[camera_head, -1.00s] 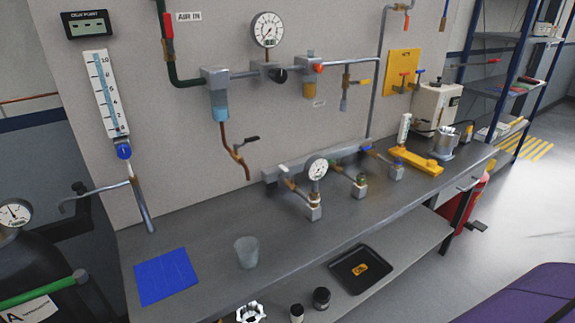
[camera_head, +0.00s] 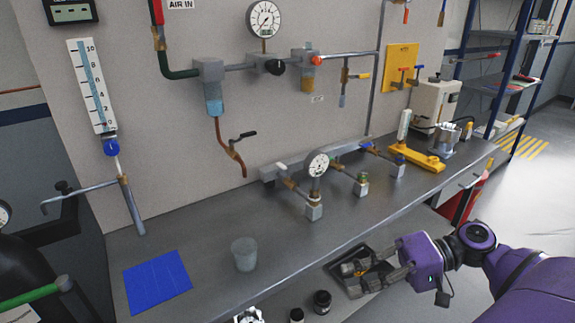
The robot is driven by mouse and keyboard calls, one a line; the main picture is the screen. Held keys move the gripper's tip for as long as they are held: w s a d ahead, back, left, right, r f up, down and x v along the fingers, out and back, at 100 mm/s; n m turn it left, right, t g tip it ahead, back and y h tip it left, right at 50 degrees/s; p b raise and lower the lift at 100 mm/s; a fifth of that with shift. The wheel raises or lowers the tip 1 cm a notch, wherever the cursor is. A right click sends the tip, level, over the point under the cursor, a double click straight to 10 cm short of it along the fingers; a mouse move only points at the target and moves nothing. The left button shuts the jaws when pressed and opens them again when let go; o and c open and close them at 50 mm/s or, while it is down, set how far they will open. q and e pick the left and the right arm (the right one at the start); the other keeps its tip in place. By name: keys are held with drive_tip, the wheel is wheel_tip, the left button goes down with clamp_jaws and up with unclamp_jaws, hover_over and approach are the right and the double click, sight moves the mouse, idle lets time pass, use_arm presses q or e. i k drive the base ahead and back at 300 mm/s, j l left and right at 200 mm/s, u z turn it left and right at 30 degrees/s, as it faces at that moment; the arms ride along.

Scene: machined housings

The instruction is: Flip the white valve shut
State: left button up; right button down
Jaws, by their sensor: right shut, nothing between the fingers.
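The white valve handle (camera_head: 281,167) is small and pale and sits at the left end of the grey manifold (camera_head: 268,174), at the back of the bench. A brass branch runs from there down toward a round gauge (camera_head: 317,163). It is too small to tell exactly how the handle is turned. My right gripper (camera_head: 352,278) is in front of the bench edge at lower right, over the black tray on the lower shelf. It is shut, empty, and well apart from the valve. My left gripper is out of view.
On the bench are a blue mat (camera_head: 157,281), a clear cup (camera_head: 244,254) and a yellow fixture (camera_head: 418,157). The manifold also carries green (camera_head: 361,178) and blue (camera_head: 367,146) valves. The front middle of the bench is clear.

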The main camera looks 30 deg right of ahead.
sight(279, 164)
drive_tip(key=i+l+u, duration=0.25)
drive_tip(key=l, duration=0.55)
drive_tip(key=l+u, duration=0.25)
drive_tip(key=l, duration=0.5)
drive_tip(key=i+l+u, duration=0.1)
drive_tip(key=l, duration=0.2)
drive_tip(key=i+l+u, duration=0.2)
drive_tip(key=l, duration=0.45)
drive_tip(key=i+l+u, duration=0.1)
drive_tip(key=i+l, duration=0.15)
drive_tip(key=i+l+u, duration=0.1)
drive_tip(key=l, duration=0.35)
